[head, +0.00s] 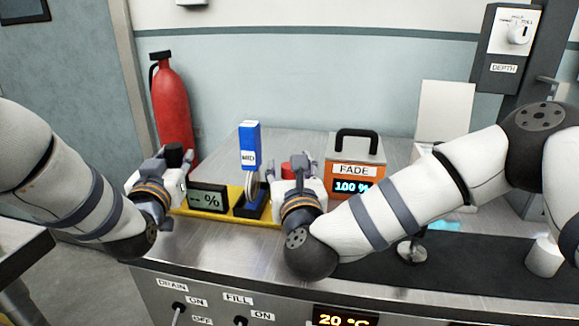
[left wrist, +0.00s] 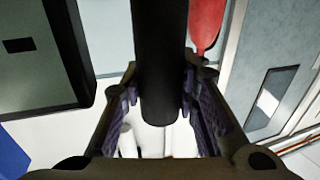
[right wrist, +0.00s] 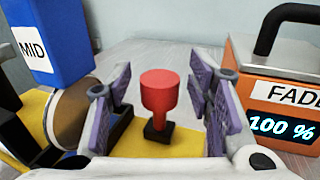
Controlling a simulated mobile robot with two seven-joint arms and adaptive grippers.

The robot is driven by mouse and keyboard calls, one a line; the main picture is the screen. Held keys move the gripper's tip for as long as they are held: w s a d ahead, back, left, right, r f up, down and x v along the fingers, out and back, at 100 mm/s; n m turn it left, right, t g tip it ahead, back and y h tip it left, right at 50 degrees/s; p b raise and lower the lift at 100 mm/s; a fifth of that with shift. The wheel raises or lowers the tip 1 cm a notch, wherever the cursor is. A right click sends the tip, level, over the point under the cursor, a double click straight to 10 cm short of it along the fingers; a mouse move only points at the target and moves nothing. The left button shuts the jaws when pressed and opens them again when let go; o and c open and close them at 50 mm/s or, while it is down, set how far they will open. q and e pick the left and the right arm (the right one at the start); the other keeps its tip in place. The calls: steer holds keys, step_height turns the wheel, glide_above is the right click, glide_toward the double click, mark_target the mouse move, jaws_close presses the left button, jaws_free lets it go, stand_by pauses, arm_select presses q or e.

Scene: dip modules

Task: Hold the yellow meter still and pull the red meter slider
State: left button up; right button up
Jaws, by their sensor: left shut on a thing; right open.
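The yellow meter (head: 232,214) is a flat yellow base on the metal counter. It carries a "-- %" display (head: 207,199), a blue block marked MID (head: 249,146) and a red slider knob (head: 290,170). My left gripper (head: 172,168) is shut on a black upright handle at the meter's left end; the handle (left wrist: 160,70) stands between the fingers in the left wrist view. My right gripper (head: 292,168) is open at the meter's right end. In the right wrist view the red knob (right wrist: 160,92) stands upright on a dark foot between the open fingers, with gaps on both sides.
An orange FADE box (head: 356,165) reading 100 % stands just right of my right gripper. A red fire extinguisher (head: 172,105) stands behind the left. A dark mat (head: 460,270) covers the counter's front right. A DEPTH dial (head: 517,32) is on the wall at right.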

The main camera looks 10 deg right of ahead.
arm_select(q)
steer(key=shift+f, duration=0.1)
arm_select(e)
steer(key=shift+w, duration=0.3)
jaws_close()
steer(key=s, duration=0.2)
steer(key=s+a, duration=0.1)
steer(key=s, duration=0.1)
steer(key=s+a, duration=0.1)
steer(key=shift+s+a, duration=0.2)
steer(key=shift+s, duration=0.2)
jaws_free()
